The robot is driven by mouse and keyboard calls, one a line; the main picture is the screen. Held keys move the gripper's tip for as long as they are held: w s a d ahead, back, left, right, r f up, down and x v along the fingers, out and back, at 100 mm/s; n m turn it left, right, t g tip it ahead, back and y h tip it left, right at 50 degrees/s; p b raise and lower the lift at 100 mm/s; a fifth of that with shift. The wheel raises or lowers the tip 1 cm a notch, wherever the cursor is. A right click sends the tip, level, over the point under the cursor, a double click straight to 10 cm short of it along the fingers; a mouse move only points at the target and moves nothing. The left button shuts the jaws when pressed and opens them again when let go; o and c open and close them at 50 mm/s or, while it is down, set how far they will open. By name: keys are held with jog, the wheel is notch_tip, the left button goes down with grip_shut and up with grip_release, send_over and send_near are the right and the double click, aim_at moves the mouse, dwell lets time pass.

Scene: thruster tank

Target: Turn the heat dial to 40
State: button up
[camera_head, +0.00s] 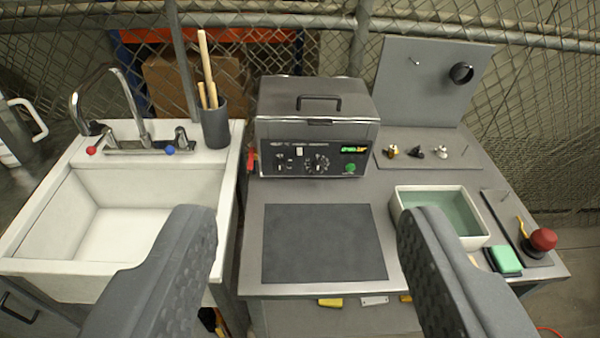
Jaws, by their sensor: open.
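The heat dial is on the front panel of a grey metal tank unit (315,105) with a closed lid and a black handle. The black panel (268,166) carries a round knob with pale marks around it (318,163), a smaller knob (283,162) to its left, a white switch, a lit green display (353,150) and a green button (350,168). The markings are too small to read, so I cannot tell which knob is heat or its setting. My gripper (306,235) is open and empty, its fingers wide apart in the foreground, short of the unit.
A dark mat (325,244) lies before the unit. A white sink (120,215) and a cup of wooden sticks (215,125) are at left. A tray of green liquid (442,190), a green sponge (506,260) and a red knob (543,239) are at right. Mesh fencing stands behind.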

jog(key=w+d+f+g+h+b, duration=0.1)
jog(key=w+f+h, duration=0.1)
jog(key=w+f, duration=0.45)
jog(key=w+d+f+h+b, duration=0.2)
jog(key=w+f, duration=0.1)
jog(key=w, duration=0.6)
jog(key=n+b, duration=0.4)
jog(key=n, duration=0.2)
send_near(279, 169)
jog(key=shift+s+a+r, duration=0.1)
jog(key=shift+s+a, duration=0.05)
jog(key=shift+s, duration=0.25)
jog(key=shift+w+d+f, duration=0.2)
jog(key=shift+w+d, duration=0.1)
jog(key=shift+w, duration=0.25)
jog(key=shift+w+f, duration=0.1)
jog(key=shift+w, duration=0.5)
jog(key=shift+w+d+f+p, duration=0.3)
jog(key=shift+w+d+p, duration=0.1)
jog(key=shift+w, duration=0.7)
jog(key=shift+p+x, duration=0.4)
jog(key=shift+x, duration=0.5)
jog(key=shift+w+d+f+y+p, duration=0.15)
jog(key=shift+w+y+p, duration=0.15)
jog(key=shift+w+p, duration=0.3)
jog(key=shift+w+d+f+p, duration=0.25)
jog(key=shift+w+d+p, duration=0.15)
jog(key=shift+w, duration=0.1)
